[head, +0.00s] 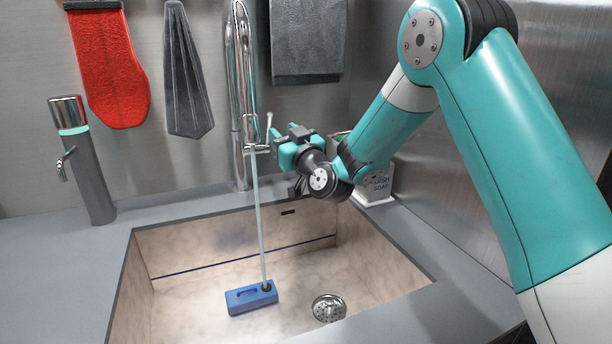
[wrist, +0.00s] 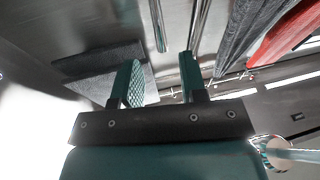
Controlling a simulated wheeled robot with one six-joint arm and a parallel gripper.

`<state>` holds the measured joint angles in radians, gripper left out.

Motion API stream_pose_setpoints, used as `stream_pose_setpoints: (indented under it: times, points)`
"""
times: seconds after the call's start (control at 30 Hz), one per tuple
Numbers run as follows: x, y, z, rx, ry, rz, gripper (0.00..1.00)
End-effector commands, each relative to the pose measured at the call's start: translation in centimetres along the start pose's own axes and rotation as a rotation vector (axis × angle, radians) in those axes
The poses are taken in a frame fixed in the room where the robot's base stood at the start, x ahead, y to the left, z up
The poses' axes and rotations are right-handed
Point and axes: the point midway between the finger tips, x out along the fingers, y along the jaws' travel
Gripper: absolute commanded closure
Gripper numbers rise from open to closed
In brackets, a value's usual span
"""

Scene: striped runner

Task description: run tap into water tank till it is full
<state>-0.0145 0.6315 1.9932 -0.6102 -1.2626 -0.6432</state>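A tall chrome tap (head: 240,85) stands behind the sink. A thin pale-blue stream of water (head: 259,215) runs from its spout down to the dark opening of the blue water tank (head: 250,298), which lies on the sink floor with its handle on top. The water level inside the tank cannot be seen. A thin lever (head: 269,121) stands up at the tap's side. My gripper (head: 279,143) is just right of the tap, close to the lever. In the wrist view my gripper (wrist: 157,75) has its fingers apart, with no object clearly held between them.
The beige sink (head: 180,250) has a round drain (head: 329,308) right of the tank. A soap box (head: 376,186) stands behind my arm. A dark grey dispenser (head: 84,165) is at the left. A red mitt (head: 108,70) and grey cloths (head: 307,40) hang on the wall.

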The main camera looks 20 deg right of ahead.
Motion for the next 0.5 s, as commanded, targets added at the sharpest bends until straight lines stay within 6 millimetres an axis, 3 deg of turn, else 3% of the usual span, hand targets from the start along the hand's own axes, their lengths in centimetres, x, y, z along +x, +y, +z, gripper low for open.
stream_pose_setpoints:
  times: [0.07,0.5]
  points:
    - [-1.7,0.0,0.9,0.000,0.001,0.002,0.61]
    - [-8.6,0.0,0.5,-0.001,0.001,0.001,0.61]
